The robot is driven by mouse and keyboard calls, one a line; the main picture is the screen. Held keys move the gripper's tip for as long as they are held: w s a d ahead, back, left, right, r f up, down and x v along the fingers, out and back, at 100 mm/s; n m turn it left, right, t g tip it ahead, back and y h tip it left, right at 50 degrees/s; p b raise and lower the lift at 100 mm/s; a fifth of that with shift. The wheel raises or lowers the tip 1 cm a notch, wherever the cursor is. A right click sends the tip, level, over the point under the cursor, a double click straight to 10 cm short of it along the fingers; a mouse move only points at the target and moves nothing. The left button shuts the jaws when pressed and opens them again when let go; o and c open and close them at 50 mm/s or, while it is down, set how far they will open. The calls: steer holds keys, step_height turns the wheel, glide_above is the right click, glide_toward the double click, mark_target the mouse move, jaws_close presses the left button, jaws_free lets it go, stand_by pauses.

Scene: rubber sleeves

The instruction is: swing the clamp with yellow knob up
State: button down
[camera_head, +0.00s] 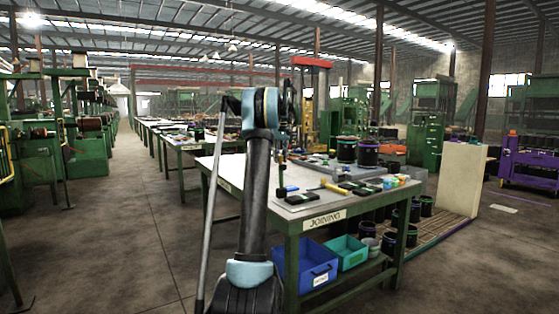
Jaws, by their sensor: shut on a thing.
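My gripper (281,186) points down over the near left part of the joining table (309,208). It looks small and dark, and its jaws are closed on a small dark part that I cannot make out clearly. A blue block (292,189) lies right beside it. A yellow piece (335,187) lies on the tabletop to the right, apart from my gripper. I cannot tell whether it is the clamp's yellow knob. No clamp can be told clearly at this size, and my arm hides part of the table's left side.
Black and green parts (367,189) lie on the table's right side. Dark round containers (346,151) stand at its back. A blue bin (312,273) and a green bin (346,252) sit on the lower shelf. The aisle floor (130,210) at left is clear.

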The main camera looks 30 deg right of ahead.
steer(key=shift+w, duration=0.2)
steer(key=c, duration=1.3)
jaws_free()
steer(key=shift+f, duration=0.1)
steer(key=shift+s, duration=0.1)
step_height(320, 180, up, 12)
steer(key=shift+s+f, duration=0.1)
